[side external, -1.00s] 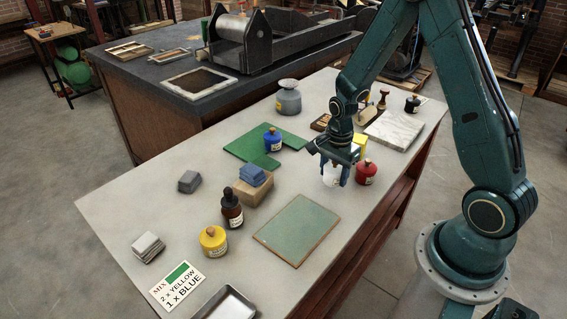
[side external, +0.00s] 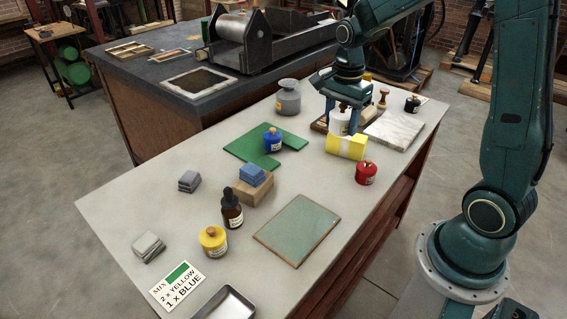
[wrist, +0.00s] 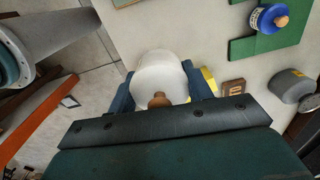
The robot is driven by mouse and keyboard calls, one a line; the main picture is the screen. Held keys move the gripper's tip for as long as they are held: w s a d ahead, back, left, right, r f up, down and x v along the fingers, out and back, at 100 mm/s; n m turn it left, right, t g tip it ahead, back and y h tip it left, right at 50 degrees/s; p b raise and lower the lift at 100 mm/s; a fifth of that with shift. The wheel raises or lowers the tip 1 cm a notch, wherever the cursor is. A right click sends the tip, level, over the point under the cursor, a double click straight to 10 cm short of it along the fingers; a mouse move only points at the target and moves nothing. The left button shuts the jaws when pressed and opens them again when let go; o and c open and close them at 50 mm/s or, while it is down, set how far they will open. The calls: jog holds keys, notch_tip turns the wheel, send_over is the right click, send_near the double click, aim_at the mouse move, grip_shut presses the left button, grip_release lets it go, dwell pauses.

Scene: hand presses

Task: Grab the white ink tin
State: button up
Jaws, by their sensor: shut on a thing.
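The white ink tin (side external: 340,124) is between the fingers of my gripper (side external: 344,118) near the far end of the table, in front of a wooden tray. In the wrist view the tin (wrist: 158,78) shows its white body and brown knob, with a blue finger of my gripper (wrist: 158,92) on each side. My gripper is shut on it. The tin appears to be held above the table; the exact height is hard to tell.
A yellow block (side external: 346,147) lies just in front of the tin. A red tin (side external: 366,172), marble slab (side external: 394,129), grey pot (side external: 288,98) and blue tin (side external: 272,140) stand around it. The table's right edge is close.

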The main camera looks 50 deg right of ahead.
jog(key=shift+r, duration=0.5)
dwell(0.3)
